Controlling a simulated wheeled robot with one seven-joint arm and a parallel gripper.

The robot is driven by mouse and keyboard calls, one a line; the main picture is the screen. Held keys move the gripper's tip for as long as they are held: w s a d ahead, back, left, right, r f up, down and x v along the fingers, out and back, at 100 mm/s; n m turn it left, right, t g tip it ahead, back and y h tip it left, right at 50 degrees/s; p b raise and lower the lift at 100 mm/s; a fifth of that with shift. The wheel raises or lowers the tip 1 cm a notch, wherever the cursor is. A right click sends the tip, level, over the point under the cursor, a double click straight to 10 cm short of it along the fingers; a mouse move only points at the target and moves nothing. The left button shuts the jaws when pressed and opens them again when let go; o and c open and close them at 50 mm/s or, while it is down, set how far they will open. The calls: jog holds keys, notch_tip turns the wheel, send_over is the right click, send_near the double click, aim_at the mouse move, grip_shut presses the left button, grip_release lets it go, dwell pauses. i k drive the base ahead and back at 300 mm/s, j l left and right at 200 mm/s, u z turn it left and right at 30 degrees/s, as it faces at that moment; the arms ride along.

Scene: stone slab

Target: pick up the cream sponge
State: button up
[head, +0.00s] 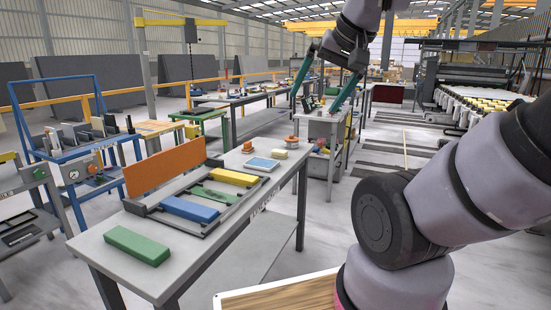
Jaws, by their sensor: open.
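The cream sponge (279,154) looks like a small pale block lying on the grey worktable (240,258), near its far right edge. It is small in the picture, but nothing covers it. My gripper (313,104) has two teal fingers spread wide apart, with nothing seen held between them. It hangs in the air, above and to the right of the sponge in the picture, and does not touch it.
Beside the sponge lie a blue-and-white pad (262,164) and an orange-topped item (291,141). A grey tray (222,215) holds yellow, green and blue blocks, with an orange board (165,172) upright behind. A green block (137,245) lies at the near left.

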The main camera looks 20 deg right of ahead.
aim_at(277, 153)
jog(key=i+l, duration=0.3)
jog(key=i+l+u, duration=0.15)
jog(key=l, duration=0.3)
jog(key=i+l, duration=0.4)
jog(key=i+l+u, duration=0.1)
jog(key=i+l, duration=0.15)
jog(key=l, duration=0.15)
jog(key=i+l, duration=0.25)
jog(key=l, duration=0.2)
jog(key=i+l+u, duration=0.15)
jog(key=l, duration=0.25)
jog(key=i+l, duration=0.35)
jog(key=l, duration=0.15)
jog(key=i+l+u, duration=0.1)
jog(key=l, duration=0.35)
jog(key=i, duration=0.1)
